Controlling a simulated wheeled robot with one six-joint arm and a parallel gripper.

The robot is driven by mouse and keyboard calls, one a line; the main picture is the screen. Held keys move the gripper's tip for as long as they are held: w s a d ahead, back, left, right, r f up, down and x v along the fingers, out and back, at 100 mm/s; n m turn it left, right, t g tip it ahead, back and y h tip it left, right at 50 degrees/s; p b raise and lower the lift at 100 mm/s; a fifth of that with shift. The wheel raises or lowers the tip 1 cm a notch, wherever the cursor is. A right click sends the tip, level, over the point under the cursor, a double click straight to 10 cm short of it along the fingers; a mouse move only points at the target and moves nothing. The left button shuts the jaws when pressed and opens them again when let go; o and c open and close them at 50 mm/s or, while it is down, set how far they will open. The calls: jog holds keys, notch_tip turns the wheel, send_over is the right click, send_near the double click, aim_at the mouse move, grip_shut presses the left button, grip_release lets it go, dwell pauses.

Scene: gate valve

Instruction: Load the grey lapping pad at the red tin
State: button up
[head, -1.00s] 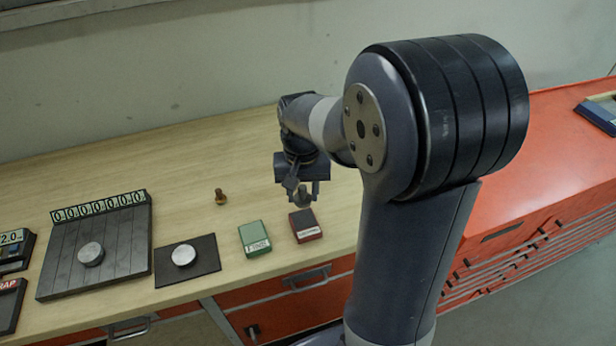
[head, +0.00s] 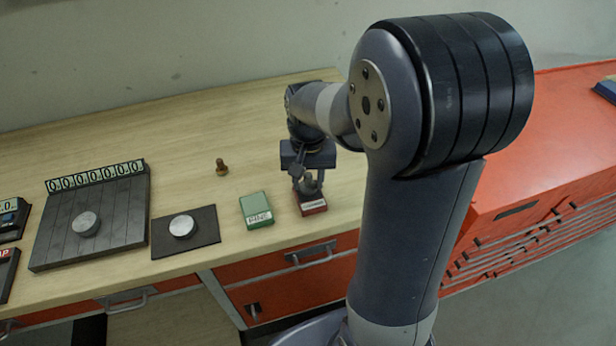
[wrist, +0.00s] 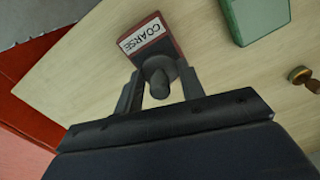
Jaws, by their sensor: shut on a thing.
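My gripper (head: 308,186) is shut on the grey lapping pad (wrist: 159,72), gripping it by its rounded knob between the two fingers. The red tin (head: 313,207) stands near the front edge of the wooden bench, under the gripper. In the wrist view the red tin (wrist: 150,40) shows a white label reading COARSE, and the pad overlaps its near end. I cannot tell whether the pad touches the tin, and the pad's underside is hidden.
A green tin (head: 256,210) stands just left of the red one. A brass piece (head: 222,167) stands farther back. A dark mat (head: 203,244) and a grooved dark plate (head: 120,230) each carry a silver disc. The bench's back is clear.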

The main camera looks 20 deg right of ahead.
aim_at(308, 175)
jog(key=shift+f+b, duration=0.35)
jog(key=shift+f, duration=0.25)
dwell(1.6)
jog(key=shift+r, duration=0.1)
notch_tip(308, 175, up, 7)
jog(key=p, duration=0.6)
dwell(1.0)
